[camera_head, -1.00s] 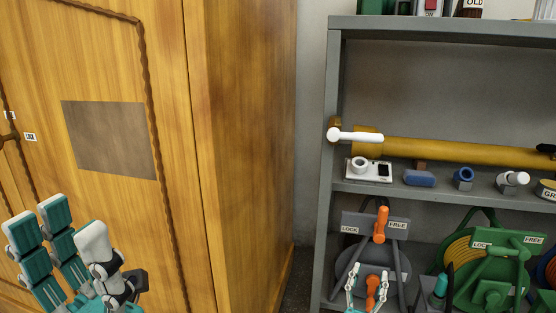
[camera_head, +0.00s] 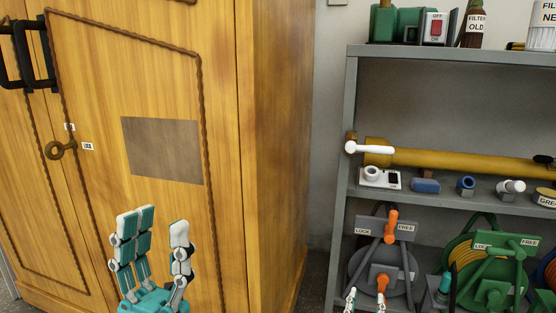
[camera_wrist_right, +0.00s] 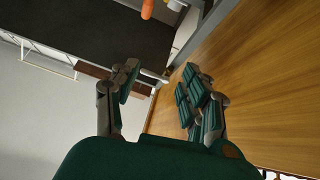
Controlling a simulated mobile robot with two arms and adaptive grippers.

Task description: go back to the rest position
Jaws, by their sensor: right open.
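My left gripper (camera_head: 160,226) is at the lower left of the head view, in front of the wooden cabinet. Its teal and white fingers point up, with a gap between the pair and the single finger, and nothing shows between them. My right gripper (camera_head: 365,298) shows only its fingertips at the bottom edge of the head view, in front of the shelf's lower part. In the right wrist view my right gripper (camera_wrist_right: 158,82) has its fingers spread and empty, with a wooden surface at right.
The grey metal shelf (camera_head: 450,50) holds a yellow tube (camera_head: 460,160). Below it are a grey reel (camera_head: 360,262) and a green reel (camera_head: 490,268). A narrow floor gap separates cabinet and shelf.

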